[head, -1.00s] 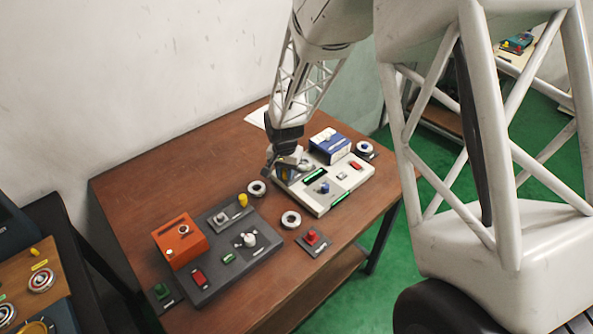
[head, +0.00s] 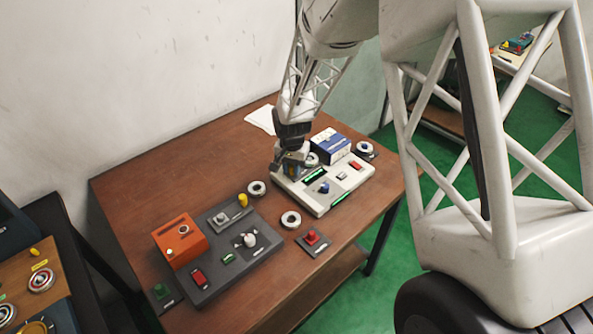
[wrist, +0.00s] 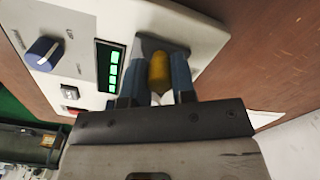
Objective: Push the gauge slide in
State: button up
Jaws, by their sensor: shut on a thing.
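The gauge slide's yellow knob (wrist: 159,72) shows in the wrist view on a dark plate (wrist: 150,45) at one end of the white panel (wrist: 85,15). My gripper (wrist: 160,84) has its two blue fingers on either side of the knob and is shut on it. In the head view my gripper (head: 289,171) reaches down at the left end of the white panel (head: 318,205), and hides the knob there. A green-lit bar display (wrist: 112,68) sits beside the plate.
The white panel also carries a blue knob (head: 323,187), a red switch (head: 355,165) and a blue-and-white box (head: 330,144). A dark panel (head: 215,285) with an orange box (head: 180,240) stands nearer. Loose rings (head: 290,219) lie between. The table's back left is clear.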

aim_at(312, 157)
jog(key=shift+w+d, duration=2.95)
jog(key=shift+w, duration=0.05)
jog(key=shift+w+d, duration=0.1)
jog(key=shift+o, duration=0.3)
jog(key=shift+d, duration=0.15)
jog(key=o, duration=0.6)
jog(key=shift+c, duration=0.2)
jog(key=shift+r, duration=0.15)
jog(key=shift+r, duration=3.35)
